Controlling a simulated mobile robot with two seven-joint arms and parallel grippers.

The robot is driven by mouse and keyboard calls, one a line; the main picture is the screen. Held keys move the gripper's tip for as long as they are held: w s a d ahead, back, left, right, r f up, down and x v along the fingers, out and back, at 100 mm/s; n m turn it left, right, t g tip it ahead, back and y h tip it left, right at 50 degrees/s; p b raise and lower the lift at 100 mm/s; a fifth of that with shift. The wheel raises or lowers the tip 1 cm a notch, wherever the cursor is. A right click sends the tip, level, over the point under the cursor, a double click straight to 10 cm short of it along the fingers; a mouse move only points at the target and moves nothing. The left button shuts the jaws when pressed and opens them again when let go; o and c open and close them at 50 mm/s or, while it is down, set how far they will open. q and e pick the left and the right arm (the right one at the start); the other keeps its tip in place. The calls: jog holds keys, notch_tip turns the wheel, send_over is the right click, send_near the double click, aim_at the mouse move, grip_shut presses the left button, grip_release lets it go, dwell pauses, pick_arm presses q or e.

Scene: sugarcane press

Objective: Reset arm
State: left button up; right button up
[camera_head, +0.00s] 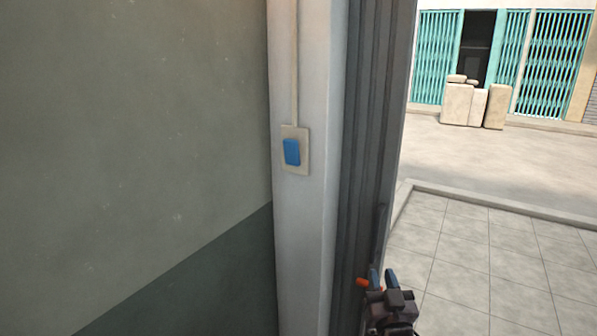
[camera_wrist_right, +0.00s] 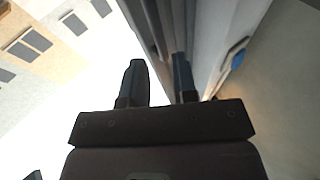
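My right gripper (camera_head: 381,279) is at the lower middle of the head view, in front of the dark folded metal door and below the blue switch. In the right wrist view its two dark fingers (camera_wrist_right: 160,80) stand apart with nothing between them. The gripper is open and empty. The blue rocker switch (camera_head: 292,152) sits on a beige plate on a white pillar. It also shows at the right of the right wrist view (camera_wrist_right: 237,54), apart from the fingers. My left gripper is in neither view.
A grey-green wall (camera_head: 140,120) fills the left. The dark metal door (camera_head: 365,150) stands beside the white pillar (camera_head: 306,230). Right of it are a tiled pavement (camera_head: 480,250) and an open street. Pale blocks (camera_head: 477,105) stand before teal shutters across the street.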

jog(key=s+d+f+g, duration=0.2)
jog(key=s+f+g, duration=0.1)
jog(key=s+f, duration=0.4)
jog(key=s+d+f+g, duration=0.3)
jog(key=s+f, duration=0.5)
jog(key=s, duration=0.4)
jog(key=s+d+f+n+g, duration=0.1)
jog(key=s+d+f+g, duration=0.1)
jog(key=s+f, duration=0.6)
jog(key=shift+s+d+g, duration=0.4)
jog(key=shift+s+g, duration=0.35)
jog(key=shift+g, duration=0.15)
jog(key=shift+f, duration=0.1)
